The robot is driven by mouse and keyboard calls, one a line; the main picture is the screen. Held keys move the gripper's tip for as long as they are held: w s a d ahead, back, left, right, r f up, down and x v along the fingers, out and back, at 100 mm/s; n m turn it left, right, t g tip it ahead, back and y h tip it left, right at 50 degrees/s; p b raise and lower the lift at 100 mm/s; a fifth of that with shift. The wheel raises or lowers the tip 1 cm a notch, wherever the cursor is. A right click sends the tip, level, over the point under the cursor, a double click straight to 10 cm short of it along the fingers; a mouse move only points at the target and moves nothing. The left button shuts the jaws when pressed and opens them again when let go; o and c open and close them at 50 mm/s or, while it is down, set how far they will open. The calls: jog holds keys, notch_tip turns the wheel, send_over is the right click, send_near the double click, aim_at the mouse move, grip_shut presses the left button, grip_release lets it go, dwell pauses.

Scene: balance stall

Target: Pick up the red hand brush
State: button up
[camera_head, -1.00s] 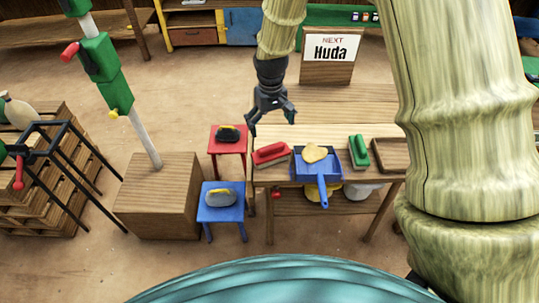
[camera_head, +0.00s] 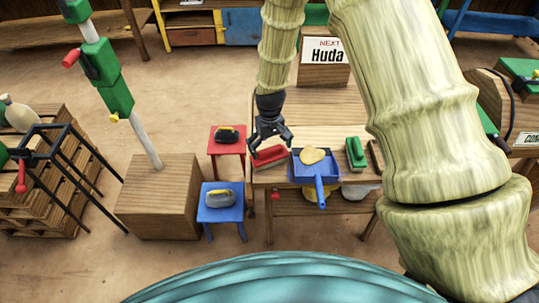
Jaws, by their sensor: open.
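The red hand brush (camera_head: 270,155) lies at the left front of the wooden table, left of the blue dustpan. Its handle is red and a paler strip shows below it. My gripper (camera_head: 270,150) is open, pointing down, with its fingers at the brush in the picture. The fingers overlap the brush's upper part. I cannot tell whether they touch it or are still above it.
A blue dustpan (camera_head: 318,174) holding a tan lump (camera_head: 311,156) lies right of the brush, and a green brush (camera_head: 356,153) farther right. A red stool (camera_head: 227,147) and a blue stool (camera_head: 220,214) stand left. A "Huda" sign (camera_head: 324,60) stands behind.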

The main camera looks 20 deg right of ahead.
aim_at(270, 149)
jog(key=shift+f, duration=0.65)
jog(key=c, duration=1.1)
jog(key=shift+r, duration=0.1)
jog(key=shift+r+b, duration=1)
jog(key=shift+r, duration=3.95)
